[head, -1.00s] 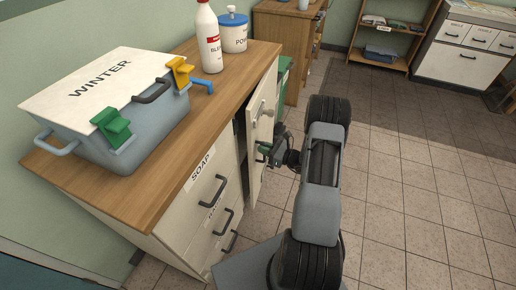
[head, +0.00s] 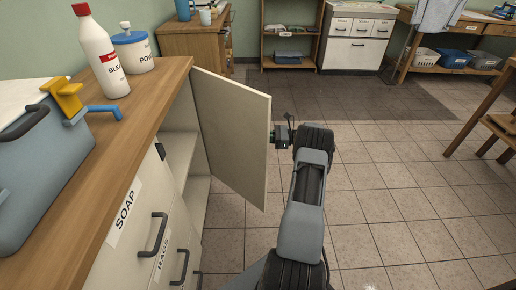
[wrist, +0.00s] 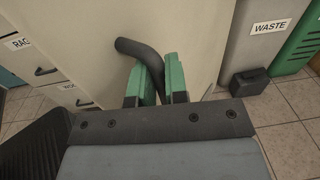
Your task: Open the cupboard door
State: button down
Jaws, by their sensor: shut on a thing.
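The cupboard door (head: 232,135) is a cream panel that stands well open at the counter's right side. Its inner face shows in the head view, and a shelf (head: 181,150) shows inside the cupboard. My gripper (head: 279,134) is on the outer side of the door, past its free edge. In the wrist view, the green fingers (wrist: 161,80) are shut on the dark curved handle (wrist: 137,47) on the door's outer face. The handle is hidden behind the door in the head view.
The wooden counter (head: 130,110) holds a bleach bottle (head: 101,55), a powder tub (head: 133,52) and a blue-grey box (head: 38,175). Drawers with handles (head: 153,234) lie left of the opening. A waste bin (wrist: 255,45) stands beyond the door. Tiled floor (head: 390,210) is free at right.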

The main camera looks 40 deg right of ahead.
jog(key=shift+w+d+r+b, duration=0.1)
jog(key=shift+w+d+b, duration=0.2)
jog(key=shift+d, duration=0.5)
jog(key=shift+w+d+r+b, duration=0.1)
jog(key=shift+w+d+b, duration=0.2)
jog(key=shift+d, duration=0.45)
jog(key=shift+w, duration=0.1)
jog(key=c, duration=1.1)
grip_release()
jog(key=shift+a, duration=0.15)
jog(key=shift+c, duration=0.2)
jog(key=v, duration=1.3)
jog(key=shift+s+d+p, duration=0.25)
jog(key=shift+d+p, duration=0.05)
jog(key=shift+p, duration=0.1)
jog(key=shift+f, duration=0.1)
